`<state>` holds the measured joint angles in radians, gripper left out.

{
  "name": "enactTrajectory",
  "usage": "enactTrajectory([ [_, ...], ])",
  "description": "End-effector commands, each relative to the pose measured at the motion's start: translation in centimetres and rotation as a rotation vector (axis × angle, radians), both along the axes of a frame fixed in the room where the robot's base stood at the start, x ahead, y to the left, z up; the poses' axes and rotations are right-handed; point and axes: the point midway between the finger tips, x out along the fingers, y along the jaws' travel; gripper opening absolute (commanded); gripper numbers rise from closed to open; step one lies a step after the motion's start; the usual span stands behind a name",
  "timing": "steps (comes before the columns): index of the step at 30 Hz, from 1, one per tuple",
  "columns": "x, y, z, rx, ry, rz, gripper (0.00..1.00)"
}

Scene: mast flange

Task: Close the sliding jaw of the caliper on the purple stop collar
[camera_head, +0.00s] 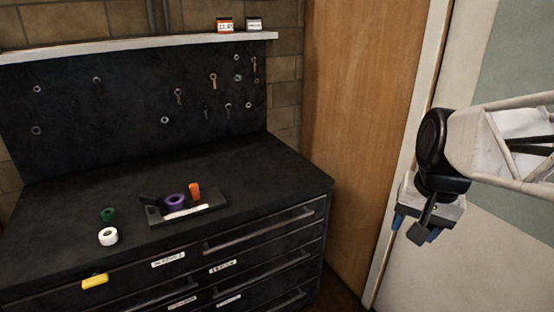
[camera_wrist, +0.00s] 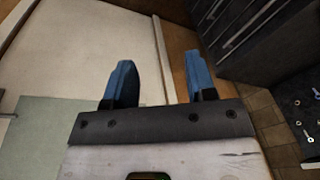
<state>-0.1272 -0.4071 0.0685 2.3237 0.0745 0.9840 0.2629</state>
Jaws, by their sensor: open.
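The purple stop collar (camera_head: 175,201) sits in the middle of the dark caliper (camera_head: 213,206) on the black bench top. An orange upright piece (camera_head: 194,191) stands just right of the collar, and a dark upright jaw (camera_head: 149,202) stands at its left. I cannot tell whether either touches the collar. A pale strip runs along the caliper's front. My gripper (camera_head: 411,225) hangs in the air far to the right of the bench, well apart from the caliper. In the wrist view my gripper's blue fingers (camera_wrist: 160,82) are spread with nothing between them.
A green ring (camera_head: 108,215) and a white ring (camera_head: 108,236) lie left of the caliper. A yellow piece (camera_head: 95,281) is at the bench's front edge. Drawers with long handles (camera_head: 260,230) are below. A pegboard (camera_head: 140,110) with hanging tools and a shelf (camera_head: 140,46) stand behind.

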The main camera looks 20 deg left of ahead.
Motion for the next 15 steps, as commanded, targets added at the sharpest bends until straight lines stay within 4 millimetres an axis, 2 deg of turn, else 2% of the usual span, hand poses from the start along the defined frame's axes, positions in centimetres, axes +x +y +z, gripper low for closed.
enactTrajectory([
  [3,2.7,2.0,0.6,0.022,0.021,-0.024,0.51],
  [15,10.8,9.5,1.7,0.088,0.094,-0.121,0.51],
])
